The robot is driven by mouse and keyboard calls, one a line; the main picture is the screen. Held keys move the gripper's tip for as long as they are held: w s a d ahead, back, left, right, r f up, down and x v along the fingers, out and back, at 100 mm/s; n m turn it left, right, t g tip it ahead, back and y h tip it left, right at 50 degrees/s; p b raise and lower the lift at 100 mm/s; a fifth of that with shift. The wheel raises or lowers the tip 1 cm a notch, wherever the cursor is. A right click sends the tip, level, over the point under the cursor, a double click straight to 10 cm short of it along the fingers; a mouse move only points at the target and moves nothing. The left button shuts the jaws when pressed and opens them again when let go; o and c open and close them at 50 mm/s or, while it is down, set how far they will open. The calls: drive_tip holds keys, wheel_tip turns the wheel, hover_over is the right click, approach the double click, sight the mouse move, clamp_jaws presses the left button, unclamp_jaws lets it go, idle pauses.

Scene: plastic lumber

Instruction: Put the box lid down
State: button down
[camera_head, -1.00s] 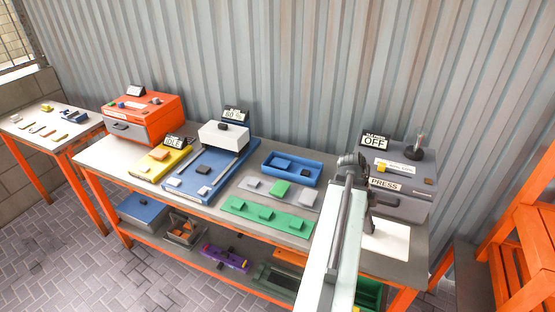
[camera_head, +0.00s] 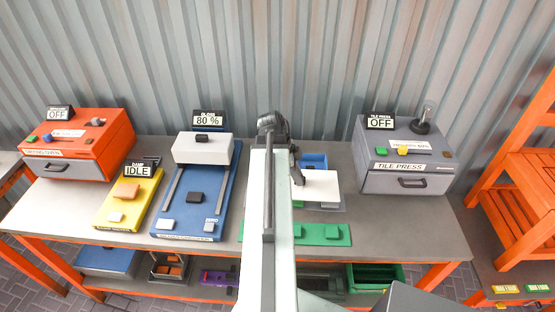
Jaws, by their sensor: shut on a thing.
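The box lid appears to be the flat white panel (camera_head: 319,187) in the head view, right of my arm and level with the table's middle. My gripper (camera_head: 297,174) is shut at the lid's left edge and holds it above the bench. The lid covers part of the blue tray (camera_head: 314,160) and the grey plate (camera_head: 330,207) behind and below it. The exact gap to the bench cannot be told. My arm hides part of the bench to the left.
The grey tile press (camera_head: 405,160) stands on the right of the bench and the blue slider machine (camera_head: 223,190) on the left. A yellow fixture (camera_head: 130,200) and an orange-red heating box (camera_head: 80,150) stand farther left. Bare bench (camera_head: 400,230) lies in front of the press.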

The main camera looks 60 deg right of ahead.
drive_tip(key=shift+w+a, duration=0.1)
drive_tip(key=shift+w, duration=0.6)
drive_tip(key=shift+w, duration=0.1)
drive_tip(key=shift+w+d, duration=0.1)
drive_tip(key=shift+d, duration=0.1)
drive_tip(key=w+d+f+b, duration=0.1)
drive_tip(key=d, duration=0.3)
drive_tip(key=w+d+f+b, duration=0.2)
drive_tip(key=d, duration=0.3)
drive_tip(key=w+d+f+b, duration=0.2)
drive_tip(key=d, duration=0.3)
drive_tip(key=shift+w+d+f, duration=0.2)
drive_tip(key=shift+d, duration=0.05)
drive_tip(key=shift+r, duration=0.25)
drive_tip(key=shift+f, duration=0.15)
drive_tip(key=c, duration=1.2)
unclamp_jaws()
drive_tip(key=shift+c, duration=0.2)
